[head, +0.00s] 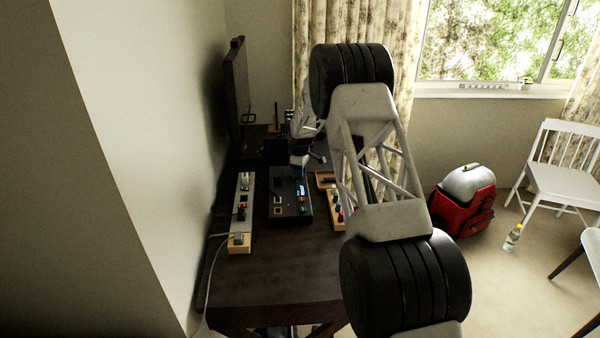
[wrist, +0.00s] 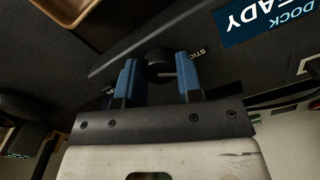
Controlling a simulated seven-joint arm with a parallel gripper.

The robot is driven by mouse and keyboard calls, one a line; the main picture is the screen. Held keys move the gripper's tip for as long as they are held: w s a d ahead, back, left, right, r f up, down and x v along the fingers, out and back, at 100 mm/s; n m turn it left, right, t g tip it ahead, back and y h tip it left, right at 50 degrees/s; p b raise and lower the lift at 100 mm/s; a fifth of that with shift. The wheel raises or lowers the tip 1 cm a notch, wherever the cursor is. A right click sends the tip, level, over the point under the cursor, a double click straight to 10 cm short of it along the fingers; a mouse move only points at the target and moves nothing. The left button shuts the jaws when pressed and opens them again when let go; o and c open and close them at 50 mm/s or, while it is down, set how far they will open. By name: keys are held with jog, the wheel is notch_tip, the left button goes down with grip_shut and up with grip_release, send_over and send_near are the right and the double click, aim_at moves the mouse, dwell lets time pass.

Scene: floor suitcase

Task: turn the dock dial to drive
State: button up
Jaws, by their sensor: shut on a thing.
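The dock (head: 290,208) is a dark box on the desk with a small blue-lit screen and several coloured buttons. In the wrist view its blue screen (wrist: 262,22) shows the words DOCK and READY upside down. The dock dial (wrist: 158,60) is a dark round knob with a pale line on it, beside partly covered white lettering. My gripper (wrist: 159,78) has its two blue fingers on either side of the dial, closed on it. In the head view my gripper (head: 299,160) is at the dock's far end and the dial cannot be made out.
A pale power strip (head: 242,205) with plugs lies left of the dock. A wooden tray (head: 325,180) lies to its right, partly behind my arm. A dark monitor (head: 237,90) stands at the left wall. The desk's near end (head: 275,285) is clear.

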jog(key=shift+m, duration=0.3)
jog(key=m, duration=1.7)
jog(key=shift+m, duration=0.4)
jog(key=m, duration=0.5)
jog(key=shift+m, duration=0.3)
jog(key=o, duration=0.9)
jog(key=shift+r, duration=0.1)
